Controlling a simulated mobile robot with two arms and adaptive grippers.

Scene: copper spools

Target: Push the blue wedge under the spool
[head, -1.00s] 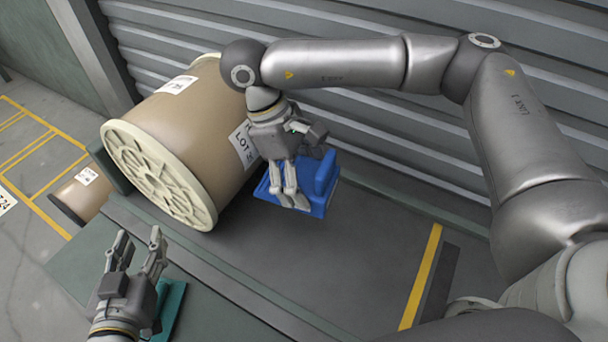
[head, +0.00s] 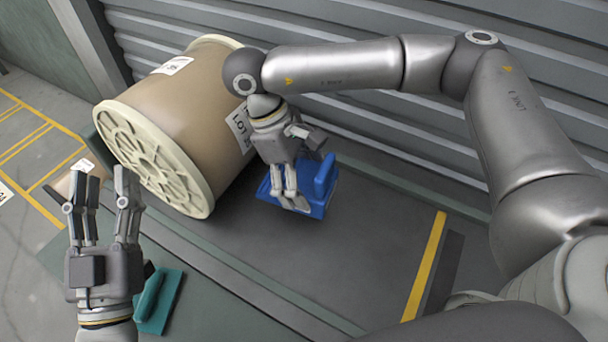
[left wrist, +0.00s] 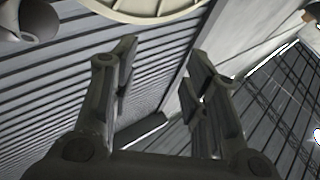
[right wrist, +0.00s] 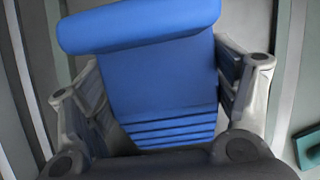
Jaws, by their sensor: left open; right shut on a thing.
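The spool (head: 195,105) is a large tan drum with cream flanges, lying on its side on the grey deck. Its flange also shows in the left wrist view (left wrist: 150,8). My right gripper (head: 297,204) is shut on the wedge. In the right wrist view the wedge (right wrist: 150,70), with its ridged slope and upright end, lies between the fingers. My left gripper (head: 100,185) is open and empty, fingers raised, in front of the spool's near flange.
A teal wedge (head: 160,300) lies beside my left gripper. A corrugated wall (head: 370,120) closes the back. The deck between the blue wedge and the yellow stripe (head: 425,265) is clear.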

